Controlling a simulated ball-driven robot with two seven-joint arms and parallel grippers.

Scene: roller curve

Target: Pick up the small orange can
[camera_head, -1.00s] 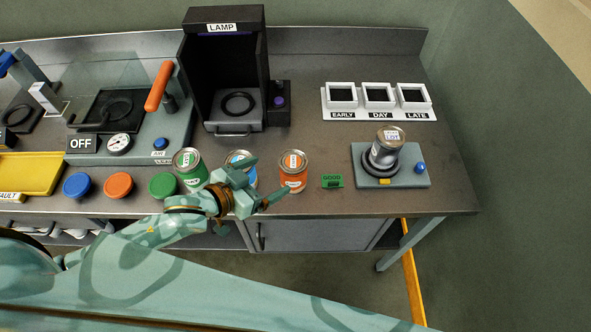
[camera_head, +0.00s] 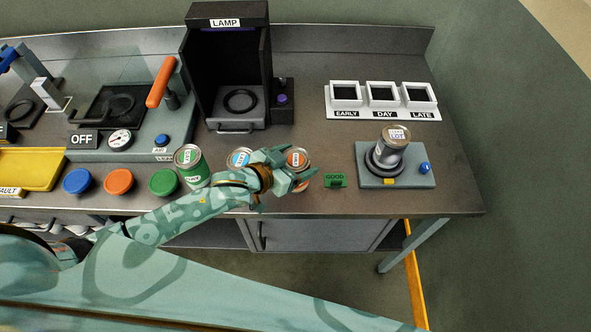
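The small orange can (camera_head: 298,157) stands upright on the bench, right of the blue can (camera_head: 240,158). Its lid and a little of its side show; the rest is hidden behind my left gripper (camera_head: 300,170). The gripper reaches in from the left, its fingers spread at the near side of the orange can. I cannot tell whether they touch it. My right gripper is not in view.
A green can (camera_head: 191,166) stands further left, beside green, orange and blue discs. A GOOD tag (camera_head: 335,180) lies just right of the orange can. A silver can (camera_head: 391,148) sits on a grey device (camera_head: 420,178). The lamp box (camera_head: 262,70) stands behind.

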